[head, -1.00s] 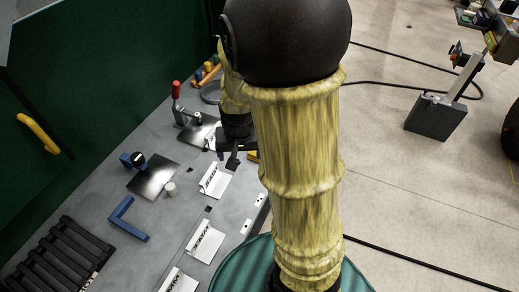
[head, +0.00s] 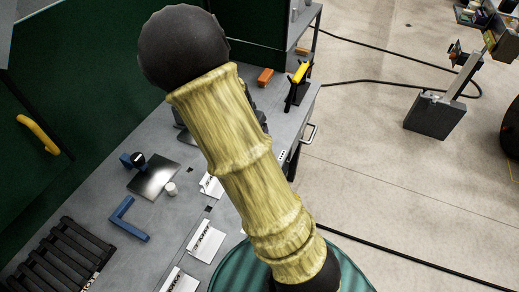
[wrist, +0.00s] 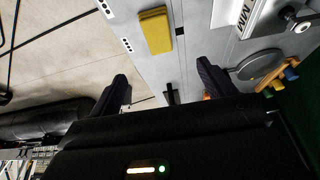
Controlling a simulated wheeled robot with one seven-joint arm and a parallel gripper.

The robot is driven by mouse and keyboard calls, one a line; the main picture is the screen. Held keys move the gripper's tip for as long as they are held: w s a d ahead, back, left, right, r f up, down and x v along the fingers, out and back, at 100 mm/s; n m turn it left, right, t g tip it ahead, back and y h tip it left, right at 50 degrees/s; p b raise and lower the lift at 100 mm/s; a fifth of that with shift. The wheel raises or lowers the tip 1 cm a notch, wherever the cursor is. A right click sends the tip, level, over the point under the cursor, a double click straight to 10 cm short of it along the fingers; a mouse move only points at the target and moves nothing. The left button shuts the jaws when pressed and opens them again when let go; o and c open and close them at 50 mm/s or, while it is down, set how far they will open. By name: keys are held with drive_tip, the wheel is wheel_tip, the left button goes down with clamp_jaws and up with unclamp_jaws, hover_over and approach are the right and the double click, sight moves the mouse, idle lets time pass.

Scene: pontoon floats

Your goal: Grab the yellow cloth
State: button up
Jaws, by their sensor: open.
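The yellow cloth (wrist: 155,32) shows in the wrist view as a small folded rectangle. It lies flat on the grey bench (wrist: 190,60), near the bench's edge. My gripper (wrist: 166,82) is open, with its two dark fingers spread wide and nothing between them. In the picture the cloth lies above the gap between the fingertips, apart from both. In the head view my arm covers the place where the cloth lies, and my gripper is hidden behind it.
White brackets (wrist: 240,14) stand beside the cloth. A round grey disc (wrist: 262,65) and coloured handles (wrist: 280,75) lie at the right. In the head view, a dark tool with a yellow top (head: 299,74) and an orange block (head: 265,77) are at the bench's far end.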

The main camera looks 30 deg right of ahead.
drive_tip(key=x, duration=1)
drive_tip(key=shift+f, duration=0.15)
drive_tip(key=shift+s+d+f+p, duration=0.1)
drive_tip(key=shift+d+f+p, duration=0.05)
drive_tip(key=shift+f+p, duration=0.35)
drive_tip(key=p+x, duration=0.1)
drive_tip(key=x, duration=0.3)
drive_tip(key=shift+f, duration=0.2)
drive_tip(key=shift+s+f, duration=0.1)
drive_tip(key=shift+f, duration=0.15)
idle(0.4)
drive_tip(key=c, duration=1.1)
